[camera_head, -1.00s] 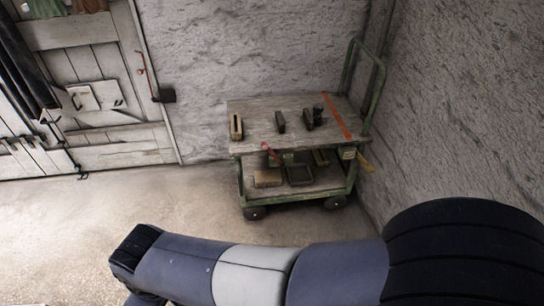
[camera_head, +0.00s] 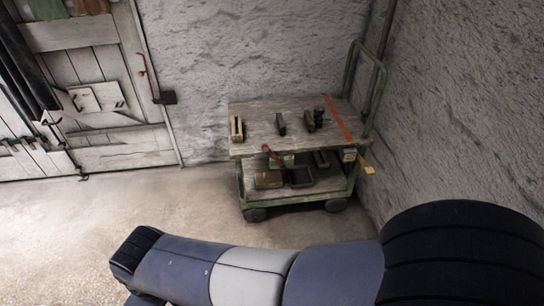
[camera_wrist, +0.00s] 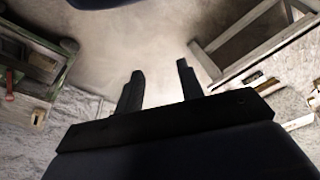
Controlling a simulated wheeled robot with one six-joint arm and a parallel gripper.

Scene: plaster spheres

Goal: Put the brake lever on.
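A green-framed cart (camera_head: 245,185) with wooden decks stands against the wall. A red-handled lever (camera_head: 271,154) is at its front edge, and a yellow lever (camera_head: 367,167) sticks out at its right corner. Neither is labelled, so I cannot tell which is the brake lever. The wrist view shows part of the cart at left, with a red handle (camera_wrist: 10,86). My gripper (camera_wrist: 160,67) is open, with two dark fingers apart and nothing between them. It points at bare floor, away from the cart. In the head view my arm crosses the bottom and hides the floor there.
Several small blocks and tools stand on the upper deck, beside a red strip (camera_head: 336,117). The lower deck holds a wooden block (camera_head: 268,180) and a dark tray (camera_head: 300,178). A plank door (camera_head: 100,65) is at left. The floor (camera_head: 150,205) before the cart is clear.

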